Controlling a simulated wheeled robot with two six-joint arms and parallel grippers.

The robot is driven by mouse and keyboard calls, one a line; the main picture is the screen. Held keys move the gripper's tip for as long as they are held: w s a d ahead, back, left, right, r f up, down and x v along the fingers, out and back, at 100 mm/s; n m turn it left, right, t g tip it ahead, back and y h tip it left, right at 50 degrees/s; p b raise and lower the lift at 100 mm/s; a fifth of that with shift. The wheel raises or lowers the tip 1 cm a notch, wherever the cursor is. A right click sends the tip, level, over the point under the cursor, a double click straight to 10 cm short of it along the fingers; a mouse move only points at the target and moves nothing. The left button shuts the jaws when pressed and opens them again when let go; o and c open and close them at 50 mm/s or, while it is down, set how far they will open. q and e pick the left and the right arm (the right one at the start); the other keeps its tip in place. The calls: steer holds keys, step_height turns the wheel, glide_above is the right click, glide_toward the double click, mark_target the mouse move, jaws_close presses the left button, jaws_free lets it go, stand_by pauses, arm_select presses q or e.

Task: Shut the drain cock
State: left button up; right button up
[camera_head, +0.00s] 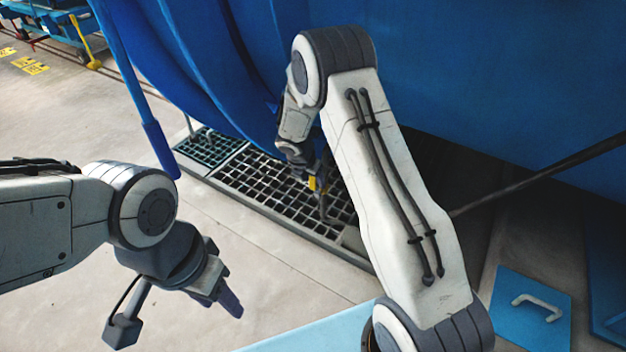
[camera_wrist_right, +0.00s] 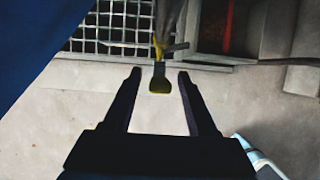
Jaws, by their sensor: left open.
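The drain cock's lever has a yellow tip (camera_wrist_right: 160,86). It shows in the right wrist view below a grey pipe, with a dark middle part. In the head view a small yellow patch of it (camera_head: 312,184) shows beside my right gripper (camera_head: 318,186), above the floor grating. My right gripper (camera_wrist_right: 159,75) is open. The lever's end lies between its two fingers in the picture, with a gap on each side. Whether the lever is fully at finger depth I cannot tell. My left gripper (camera_head: 224,292) is open and empty over the bare floor at the lower left.
The blue autoclave body (camera_head: 470,80) fills the upper middle and right. A floor grating (camera_head: 265,185) lies under it. A blue bar (camera_head: 135,85) hangs down at the left. A blue panel with a handle (camera_head: 532,305) is at lower right.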

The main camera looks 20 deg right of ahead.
jaws_close()
stand_by(1.2)
